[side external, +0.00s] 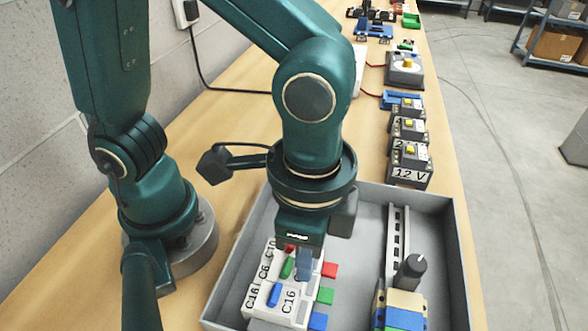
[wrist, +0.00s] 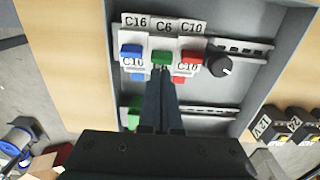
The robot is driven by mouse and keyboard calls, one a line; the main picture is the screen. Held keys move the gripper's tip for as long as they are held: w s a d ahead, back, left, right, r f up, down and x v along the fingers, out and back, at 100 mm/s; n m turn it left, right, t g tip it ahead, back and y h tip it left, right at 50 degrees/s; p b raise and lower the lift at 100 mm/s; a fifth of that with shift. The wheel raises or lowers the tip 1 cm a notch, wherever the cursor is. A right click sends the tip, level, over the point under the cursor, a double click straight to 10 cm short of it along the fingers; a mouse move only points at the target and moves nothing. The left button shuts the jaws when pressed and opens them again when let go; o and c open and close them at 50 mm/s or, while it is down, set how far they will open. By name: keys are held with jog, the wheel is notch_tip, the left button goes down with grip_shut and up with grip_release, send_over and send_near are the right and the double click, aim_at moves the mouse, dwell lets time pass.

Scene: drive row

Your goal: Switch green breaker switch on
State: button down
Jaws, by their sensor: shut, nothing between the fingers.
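Several white breakers (side external: 285,300) marked C16, C6 and C10 stand side by side in a grey tray. The green switch (side external: 287,267) sits between the red switch (side external: 290,249) and the blue switch (side external: 275,294). In the wrist view the green switch (wrist: 160,57) is in the middle, with blue (wrist: 130,51) left and red (wrist: 189,56) right. My gripper (side external: 303,277) is shut and empty, fingers pointing down at the breakers. In the wrist view its fingertips (wrist: 163,76) are just below the green switch; contact cannot be told.
The grey tray (side external: 459,250) has raised walls around the breakers.

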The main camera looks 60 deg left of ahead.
jog(key=shift+s+a, duration=0.65)
jog(key=shift+d, duration=0.1)
jog(key=shift+w, duration=0.15)
jog(key=shift+w+d, duration=0.3)
jog(key=shift+d, duration=0.05)
jog(key=shift+r, duration=0.25)
notch_tip(320, 180, up, 10)
jog(key=shift+f, duration=0.2)
jog(key=shift+w, duration=0.1)
dwell(0.3)
